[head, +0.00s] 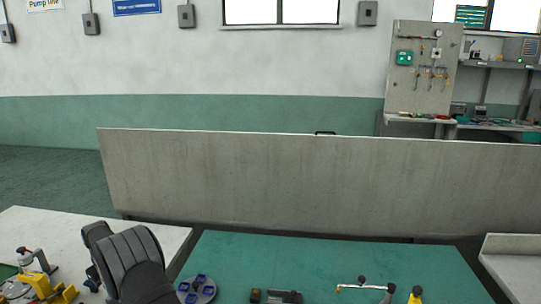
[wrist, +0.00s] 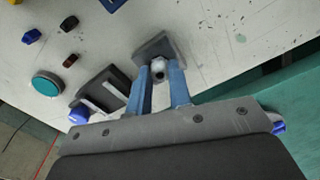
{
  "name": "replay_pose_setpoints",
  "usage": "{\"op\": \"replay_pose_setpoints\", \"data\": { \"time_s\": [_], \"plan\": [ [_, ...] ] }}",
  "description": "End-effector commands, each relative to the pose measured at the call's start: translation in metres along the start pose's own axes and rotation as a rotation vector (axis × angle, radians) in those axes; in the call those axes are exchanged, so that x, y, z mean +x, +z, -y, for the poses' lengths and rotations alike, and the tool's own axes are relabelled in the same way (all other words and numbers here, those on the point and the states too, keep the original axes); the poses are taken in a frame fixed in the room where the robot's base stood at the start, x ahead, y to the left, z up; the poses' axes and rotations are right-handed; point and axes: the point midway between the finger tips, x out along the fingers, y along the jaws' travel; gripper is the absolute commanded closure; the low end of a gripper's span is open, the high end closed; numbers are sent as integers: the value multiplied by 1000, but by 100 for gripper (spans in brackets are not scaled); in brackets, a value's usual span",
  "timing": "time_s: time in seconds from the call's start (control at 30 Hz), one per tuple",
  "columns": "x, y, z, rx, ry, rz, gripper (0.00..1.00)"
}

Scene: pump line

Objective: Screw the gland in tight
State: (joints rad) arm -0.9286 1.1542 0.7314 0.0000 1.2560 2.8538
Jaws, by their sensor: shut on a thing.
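In the wrist view my gripper (wrist: 159,72) has its two blue fingers on either side of a small pale, round-ended part, which I take to be the gland (wrist: 158,66). The fingers are shut on it. The gland sits against a dark grey block (wrist: 153,46) that lies just past the fingertips. Its thread and how deep it sits in the block cannot be made out. In the head view my dark arm link covers the lower left, and the gripper and the gland cannot be made out there.
Beside the fingers is a dark frame (wrist: 97,91) with a pale bar. A teal round button (wrist: 47,82) and several small coloured parts lie on the pale bench. In the head view, a grey disc with blue pieces (head: 196,290) rests on the green mat (head: 320,262), largely clear behind.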

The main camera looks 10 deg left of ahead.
Motion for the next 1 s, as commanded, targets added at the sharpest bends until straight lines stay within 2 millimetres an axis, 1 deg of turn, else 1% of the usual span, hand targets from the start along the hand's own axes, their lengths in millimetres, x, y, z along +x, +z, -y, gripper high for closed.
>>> {"op": "replay_pose_setpoints", "data": {
  "time_s": [0.07,0.1,0.13,0.4,0.53,1.0],
  "plan": [
    [0,0,0,-1,0,0,98],
    [0,0,0,-1,0,0,76],
    [0,0,0,-2,0,0,70],
    [0,0,0,-3,0,0,69],
    [-4,0,0,-3,0,1,69],
    [-40,0,0,-3,0,2,69]
  ]
}}
